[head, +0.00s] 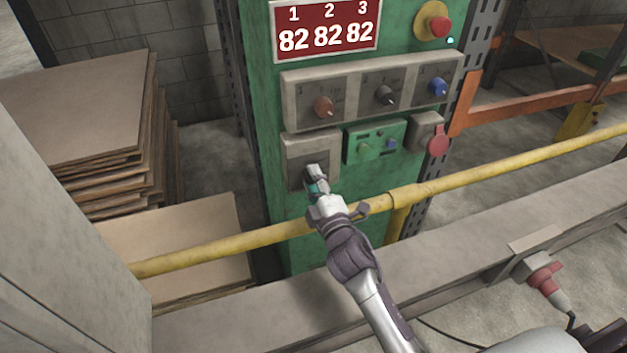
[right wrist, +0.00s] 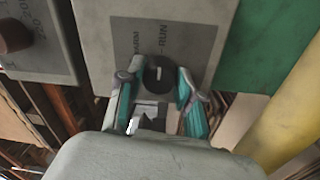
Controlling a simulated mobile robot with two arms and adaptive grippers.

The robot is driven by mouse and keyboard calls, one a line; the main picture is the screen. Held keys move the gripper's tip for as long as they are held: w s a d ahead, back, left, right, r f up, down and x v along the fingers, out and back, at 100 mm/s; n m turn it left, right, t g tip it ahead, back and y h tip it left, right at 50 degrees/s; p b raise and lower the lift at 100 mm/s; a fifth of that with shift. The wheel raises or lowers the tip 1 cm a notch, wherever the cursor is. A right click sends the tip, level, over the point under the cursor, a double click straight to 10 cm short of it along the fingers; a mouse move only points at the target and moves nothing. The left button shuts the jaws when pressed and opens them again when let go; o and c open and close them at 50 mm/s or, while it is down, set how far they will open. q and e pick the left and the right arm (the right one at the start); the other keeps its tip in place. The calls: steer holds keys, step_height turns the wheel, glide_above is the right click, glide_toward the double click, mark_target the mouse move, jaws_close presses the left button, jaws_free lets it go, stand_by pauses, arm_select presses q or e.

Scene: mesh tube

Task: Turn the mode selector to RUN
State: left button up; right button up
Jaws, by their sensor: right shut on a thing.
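The mode selector is a black round knob (right wrist: 158,75) with a short white mark, on a dark plate in a grey box (head: 309,146). In the right wrist view RUN and a second word, which looks like WARM, stand on the plate above the knob. The white mark points roughly up the picture, towards the RUN lettering. My right gripper (right wrist: 157,100) has a finger on each side of the knob and is shut on it. In the head view my right gripper (head: 316,181) covers the knob. My left gripper is not in view.
Above the box is a panel (head: 372,88) with three knobs, under a red display (head: 326,27) reading 82 82 82. A green switch box (head: 374,142) is to the right. A yellow rail (head: 450,184) crosses below the box. Stacked boards (head: 82,120) stand left.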

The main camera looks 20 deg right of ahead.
steer(key=shift+f, duration=0.1)
stand_by(0.4)
steer(key=o, duration=1.2)
steer(key=shift+c, duration=0.2)
steer(key=s, duration=1.2)
steer(key=shift+d+f, duration=0.25)
